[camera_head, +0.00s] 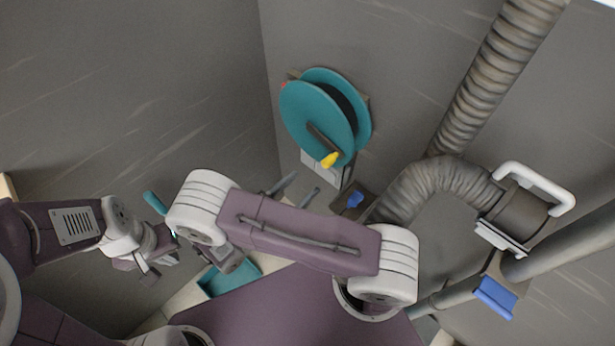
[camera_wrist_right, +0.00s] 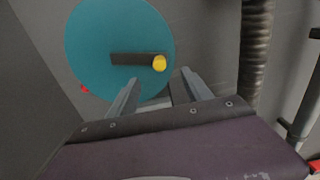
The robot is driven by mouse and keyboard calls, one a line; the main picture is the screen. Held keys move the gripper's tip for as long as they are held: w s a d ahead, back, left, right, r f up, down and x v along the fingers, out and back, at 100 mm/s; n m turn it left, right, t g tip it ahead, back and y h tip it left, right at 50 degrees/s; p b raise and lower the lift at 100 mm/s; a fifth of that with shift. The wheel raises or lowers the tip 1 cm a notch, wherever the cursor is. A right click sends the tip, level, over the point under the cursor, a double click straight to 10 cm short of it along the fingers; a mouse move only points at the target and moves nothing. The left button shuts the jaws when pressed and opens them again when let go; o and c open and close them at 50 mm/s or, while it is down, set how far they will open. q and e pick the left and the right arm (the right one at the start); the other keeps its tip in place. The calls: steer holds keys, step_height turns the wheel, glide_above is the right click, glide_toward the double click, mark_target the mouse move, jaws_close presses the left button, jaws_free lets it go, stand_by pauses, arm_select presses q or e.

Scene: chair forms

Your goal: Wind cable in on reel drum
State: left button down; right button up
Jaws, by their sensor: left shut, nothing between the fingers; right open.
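The teal reel drum (camera_head: 317,120) is mounted on the grey wall at upper middle, and it also fills the upper left of the right wrist view (camera_wrist_right: 100,40). A dark crank arm (camera_head: 322,137) crosses its face and ends in a yellow knob (camera_head: 329,160), which shows in the right wrist view too (camera_wrist_right: 159,63). I cannot make out a cable on the drum. My right gripper (camera_head: 297,184) is open and empty below the reel, its fingers (camera_wrist_right: 158,76) pointing toward the knob, apart from it. My left gripper (camera_head: 150,278) is shut and empty at lower left.
A ribbed duct (camera_head: 500,62) runs down the right wall to a fitting with a white handle (camera_head: 535,185). Blue handles (camera_head: 496,296) sit on pipes at right, and a small blue knob (camera_head: 355,199) is below the reel. A teal tray (camera_head: 238,278) lies low.

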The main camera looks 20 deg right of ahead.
mark_target(324, 166)
steer(key=x, duration=1)
steer(key=shift+d+p, duration=0.2)
steer(key=shift+p, duration=0.15)
steer(key=shift+w+d, duration=0.35)
steer(key=shift+d, duration=0.05)
steer(key=c, duration=1.1)
steer(key=shift+c, duration=0.2)
steer(key=o, duration=0.6)
